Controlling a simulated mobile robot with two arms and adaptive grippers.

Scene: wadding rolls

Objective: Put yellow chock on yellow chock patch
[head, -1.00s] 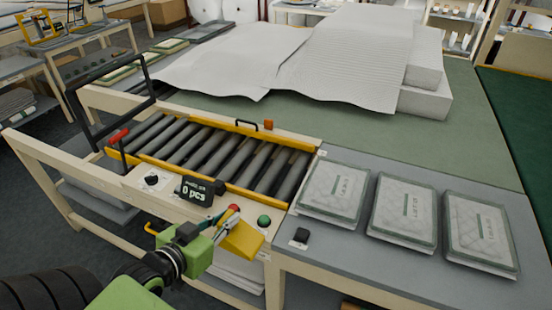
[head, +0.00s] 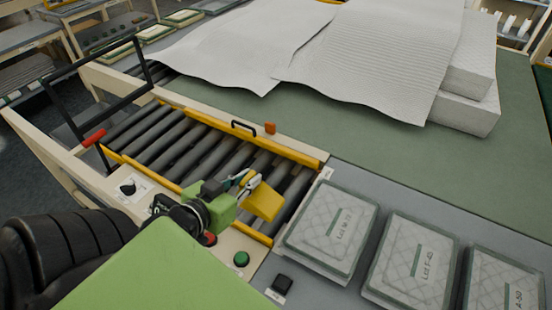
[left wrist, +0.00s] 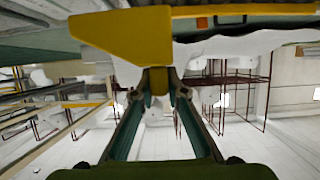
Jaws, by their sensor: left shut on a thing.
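The yellow chock (head: 264,202) is a small wedge-like block. My left gripper (head: 246,184) is shut on it and holds it over the right part of the roller bed (head: 198,155). The chock also shows in the left wrist view (left wrist: 125,38), across the tips of the two fingers (left wrist: 158,82). I cannot make out a yellow chock patch for certain; yellow rails edge the roller bed. My right gripper is not in view.
Packaged pads (head: 334,225) lie on the grey table at the right. A green button (head: 241,259) and a dark knob (head: 128,187) sit on the front panel. White wadding sheets (head: 370,60) cover the green table behind. A black frame (head: 105,85) stands at the left.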

